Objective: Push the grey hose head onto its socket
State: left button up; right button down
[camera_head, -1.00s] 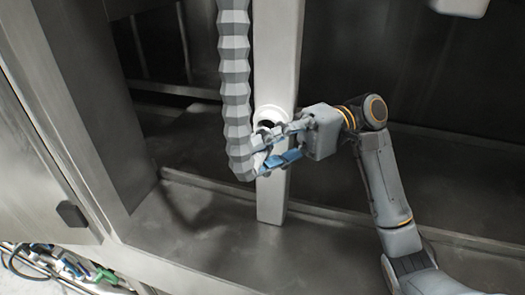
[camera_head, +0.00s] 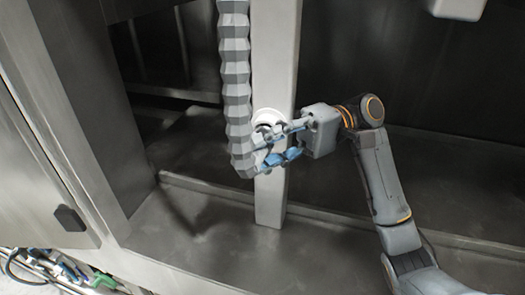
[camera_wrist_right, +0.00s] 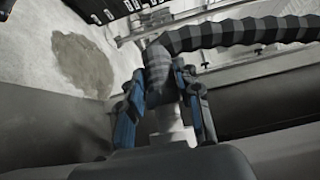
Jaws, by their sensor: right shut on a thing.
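The grey ribbed hose (camera_head: 236,85) hangs from above in front of the pale post and bends at its lower end toward my right gripper (camera_head: 275,148). The gripper's blue-padded fingers are shut on the grey hose head, which they mostly hide in the head view. In the right wrist view, the pale head (camera_wrist_right: 172,122) sits between the two fingers, and the hose (camera_wrist_right: 235,35) curves off to the right. The socket, a white round ring (camera_head: 266,115) on the post, is just above the fingers, its lower part covered. Contact between head and socket cannot be told. My left gripper is out of view.
The pale upright post (camera_head: 276,60) stands in a dark metal bay. A metal door panel (camera_head: 40,175) with a dark latch is at left. Cables and green parts (camera_head: 100,278) lie at lower left. The bay floor (camera_head: 330,250) in front is clear.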

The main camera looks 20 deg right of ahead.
jog(key=shift+w+d, duration=0.45)
jog(key=shift+w, duration=0.25)
dwell(0.6)
jog(key=c, duration=0.8)
grip_release()
jog(key=shift+c, duration=0.2)
jog(key=shift+s, duration=0.1)
jog(key=s+a+p, duration=0.1)
jog(key=s+a, duration=0.5)
jog(key=s, duration=0.3)
dwell(0.8)
jog(key=shift+a, duration=0.1)
dwell(0.5)
